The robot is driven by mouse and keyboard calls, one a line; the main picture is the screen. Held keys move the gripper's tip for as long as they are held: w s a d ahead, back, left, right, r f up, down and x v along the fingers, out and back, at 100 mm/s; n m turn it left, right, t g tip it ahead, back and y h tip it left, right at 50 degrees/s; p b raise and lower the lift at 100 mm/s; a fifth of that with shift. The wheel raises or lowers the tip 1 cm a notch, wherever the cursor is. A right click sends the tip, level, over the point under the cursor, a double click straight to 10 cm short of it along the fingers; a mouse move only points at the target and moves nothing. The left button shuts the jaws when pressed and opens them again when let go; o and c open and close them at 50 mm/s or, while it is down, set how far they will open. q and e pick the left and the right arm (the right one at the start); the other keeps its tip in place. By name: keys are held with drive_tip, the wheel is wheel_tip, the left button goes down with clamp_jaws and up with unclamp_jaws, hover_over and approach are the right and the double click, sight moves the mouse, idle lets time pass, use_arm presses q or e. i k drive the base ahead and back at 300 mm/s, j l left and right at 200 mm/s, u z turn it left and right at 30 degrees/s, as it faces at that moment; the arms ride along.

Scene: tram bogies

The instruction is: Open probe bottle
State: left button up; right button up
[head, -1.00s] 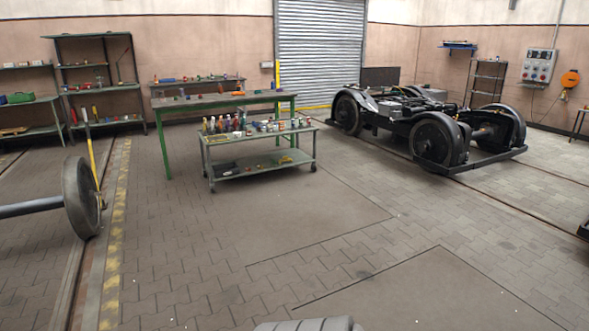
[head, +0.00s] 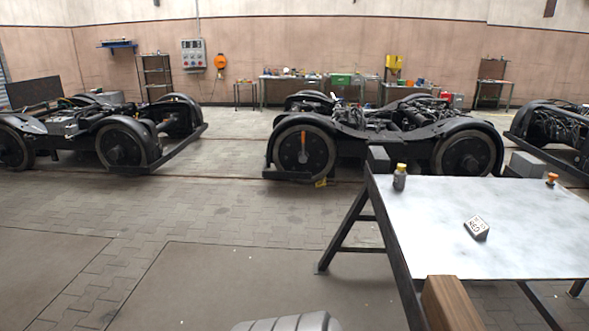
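A small dark bottle with a yellow cap (head: 400,177) stands upright at the far left corner of a white-topped table (head: 500,240) on the right. Its label is too small to read, and the cap looks seated on it. A small orange-capped item (head: 552,179) stands near the table's far edge, farther right; I cannot tell what it is. I cannot tell from the picture which of these is the probe bottle. Neither of my grippers is in view.
A wooden block (head: 451,304) is at the table's near left corner. Black bogies (head: 375,140) stand behind the table, another (head: 110,135) at left. The paved floor left of the table is clear.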

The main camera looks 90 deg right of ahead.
sight(399, 177)
drive_tip(key=z, duration=3.5)
drive_tip(key=k+z, duration=0.25)
drive_tip(key=k+l+z, duration=0.15)
drive_tip(key=k+z, duration=0.15)
drive_tip(key=i+j+z, duration=0.25)
drive_tip(key=j+z, duration=0.25)
drive_tip(key=j, duration=0.25)
drive_tip(key=i+j+z, duration=0.1)
drive_tip(key=j+z, duration=0.15)
drive_tip(key=j, duration=0.15)
drive_tip(key=i+j, duration=0.1)
drive_tip(key=j, duration=0.4)
drive_tip(key=i+j, duration=0.1)
drive_tip(key=j, duration=0.4)
drive_tip(key=i+j, duration=0.15)
drive_tip(key=j, duration=0.35)
drive_tip(key=i+j, duration=0.1)
drive_tip(key=j, duration=0.4)
drive_tip(key=i+j, duration=0.1)
drive_tip(key=j, duration=0.4)
